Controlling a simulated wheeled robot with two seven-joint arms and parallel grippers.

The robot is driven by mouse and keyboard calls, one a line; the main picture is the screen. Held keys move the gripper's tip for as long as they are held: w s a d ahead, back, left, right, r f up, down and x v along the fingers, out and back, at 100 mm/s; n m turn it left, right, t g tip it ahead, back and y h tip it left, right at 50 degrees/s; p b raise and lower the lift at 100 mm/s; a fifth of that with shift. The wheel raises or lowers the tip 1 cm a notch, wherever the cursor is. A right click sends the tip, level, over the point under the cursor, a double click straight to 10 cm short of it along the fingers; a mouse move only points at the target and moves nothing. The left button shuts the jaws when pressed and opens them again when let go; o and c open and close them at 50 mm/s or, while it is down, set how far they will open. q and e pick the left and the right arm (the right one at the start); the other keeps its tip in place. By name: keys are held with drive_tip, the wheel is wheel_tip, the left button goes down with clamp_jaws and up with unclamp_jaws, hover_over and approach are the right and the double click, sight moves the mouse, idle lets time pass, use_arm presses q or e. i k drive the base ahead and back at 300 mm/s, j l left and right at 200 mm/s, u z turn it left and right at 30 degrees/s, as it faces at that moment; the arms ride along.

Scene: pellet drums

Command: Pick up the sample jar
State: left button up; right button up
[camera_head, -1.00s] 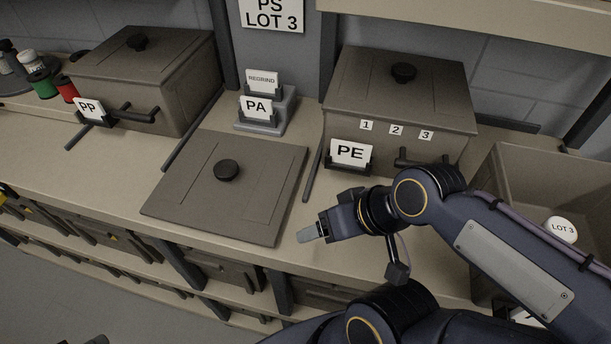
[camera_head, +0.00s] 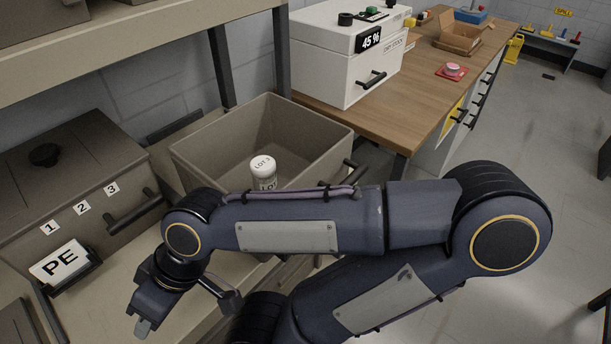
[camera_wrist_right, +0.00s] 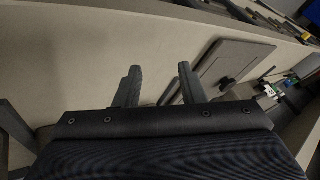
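The sample jar (camera_head: 263,174) is a white-lidded jar marked LOT 3. It stands upright inside an open, lidless brown-grey bin (camera_head: 318,118), and its lower part is hidden by the bin and my right arm. My right gripper (camera_head: 143,327) is over the bench in front of the PE drum, to the left of and nearer than the jar. In the right wrist view its two fingers (camera_wrist_right: 159,84) stand apart with nothing between them. The jar is not seen in that view. My left gripper is not in view.
A closed drum with a PE label (camera_head: 61,262) and a side handle stands left of the open bin. A white machine reading 45 % (camera_head: 350,50) sits on a wooden bench (camera_head: 420,100) behind it. A shelf (camera_head: 130,35) overhangs the back left. My right arm crosses before the bin.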

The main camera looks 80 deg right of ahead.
sight(262, 168)
drive_tip(key=z, duration=2.55)
